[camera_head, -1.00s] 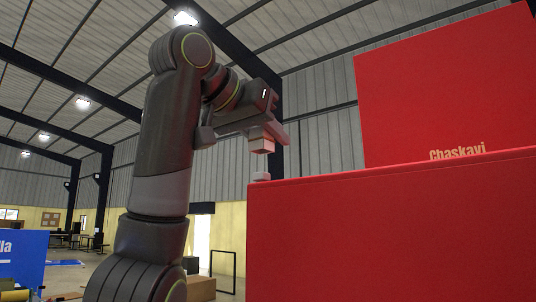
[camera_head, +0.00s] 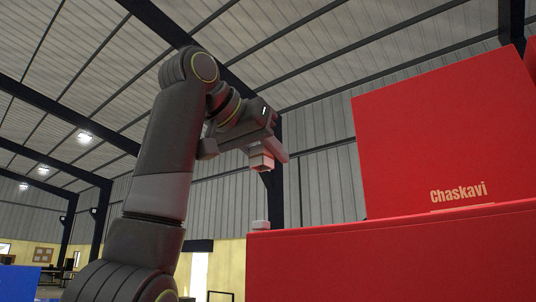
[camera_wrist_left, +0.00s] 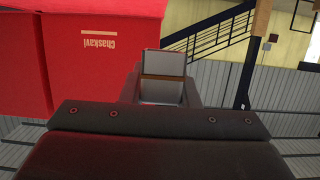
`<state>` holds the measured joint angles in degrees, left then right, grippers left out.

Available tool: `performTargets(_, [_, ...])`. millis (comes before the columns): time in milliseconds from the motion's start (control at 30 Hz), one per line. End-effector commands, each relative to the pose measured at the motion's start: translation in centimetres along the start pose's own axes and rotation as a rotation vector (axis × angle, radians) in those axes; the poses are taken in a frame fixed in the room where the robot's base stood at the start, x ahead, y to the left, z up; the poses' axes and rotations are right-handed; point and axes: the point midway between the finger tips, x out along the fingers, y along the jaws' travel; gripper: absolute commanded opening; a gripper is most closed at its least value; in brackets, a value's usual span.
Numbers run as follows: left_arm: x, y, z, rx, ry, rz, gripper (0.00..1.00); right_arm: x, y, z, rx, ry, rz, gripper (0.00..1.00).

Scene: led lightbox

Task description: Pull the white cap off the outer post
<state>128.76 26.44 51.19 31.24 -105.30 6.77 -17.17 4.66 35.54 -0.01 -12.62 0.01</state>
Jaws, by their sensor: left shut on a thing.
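My left gripper (camera_head: 262,153) is shut on the white cap (camera_head: 261,163) and holds it in the air. The cap is a small pale block with a brownish underside, and its upper part is hidden by the fingers. The cap also shows between the fingers in the left wrist view (camera_wrist_left: 164,64). The outer post (camera_head: 260,225) is a short white stub at the left end of the red box's top edge. It stands below the cap with a clear gap between them. My right gripper is not in view.
The large red box (camera_head: 390,260) fills the lower right. A taller red panel with "Chaskavi" lettering (camera_head: 440,150) rises behind its front edge. The air left of the box and above the post is free. Hall walls and roof beams are far behind.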

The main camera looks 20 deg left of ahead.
Motion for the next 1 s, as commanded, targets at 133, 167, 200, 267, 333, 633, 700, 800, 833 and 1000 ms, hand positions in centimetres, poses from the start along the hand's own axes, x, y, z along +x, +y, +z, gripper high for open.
performTargets(133, [-0.1,0.0,-0.4,0.0,0.0,0.0,0.06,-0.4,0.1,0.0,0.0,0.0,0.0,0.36])
performTargets(167, [-0.1,0.0,-0.5,0.0,0.0,0.0,0.06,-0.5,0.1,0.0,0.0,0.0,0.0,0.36])
performTargets(200, [-0.2,0.0,-0.6,0.0,0.0,0.0,0.06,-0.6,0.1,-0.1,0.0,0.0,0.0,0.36])
performTargets(267, [-0.2,0.0,-0.8,0.0,0.0,0.0,0.06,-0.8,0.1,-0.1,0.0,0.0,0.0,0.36])
performTargets(333, [-0.3,0.0,-1.0,0.0,0.0,0.0,0.06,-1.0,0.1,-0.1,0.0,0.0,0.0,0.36])
performTargets(633, [-0.6,0.0,-1.4,0.0,0.0,0.0,0.06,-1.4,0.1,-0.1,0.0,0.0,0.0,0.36])
performTargets(700, [-0.8,0.0,-1.8,0.0,0.001,0.0,0.06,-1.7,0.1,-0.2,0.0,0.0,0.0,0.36])
performTargets(800, [-1.2,0.0,-2.4,0.0,0.001,0.0,0.06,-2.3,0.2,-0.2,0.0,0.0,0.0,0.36])
performTargets(833, [-1.4,0.0,-2.6,0.0,0.001,0.0,0.06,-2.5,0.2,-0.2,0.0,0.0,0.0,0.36])
performTargets(1000, [-2.1,0.0,-3.5,0.0,0.0,0.0,0.06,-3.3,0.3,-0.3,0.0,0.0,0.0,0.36])
